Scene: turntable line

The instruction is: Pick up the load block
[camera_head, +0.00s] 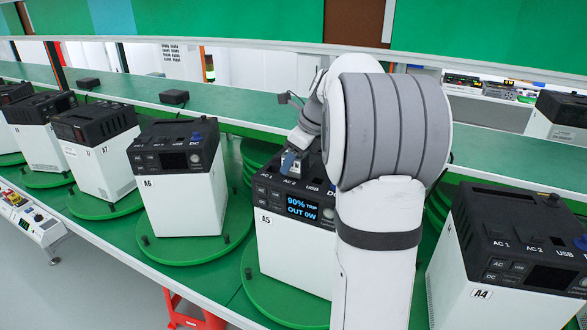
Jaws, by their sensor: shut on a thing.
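My gripper (296,146) is over the top of the black-and-white power unit marked A5 (284,240), near its AC 2 label. It is small in this view and partly hidden by my arm. It is shut on a small grey-white piece with a bit of blue, which I take as the load block (291,165). The block is at the unit's top face; I cannot tell whether it touches the face. The A5 screen (301,206) is lit and reads "90% TRIP" and "OUT 0W".
Unit A6 (187,206) stands left of A5 on a green turntable (189,249); further units line up beyond it. Unit A4 (490,295) is at the lower right. A green shelf (237,113) behind holds small black boxes (174,97). My arm hides A5's right side.

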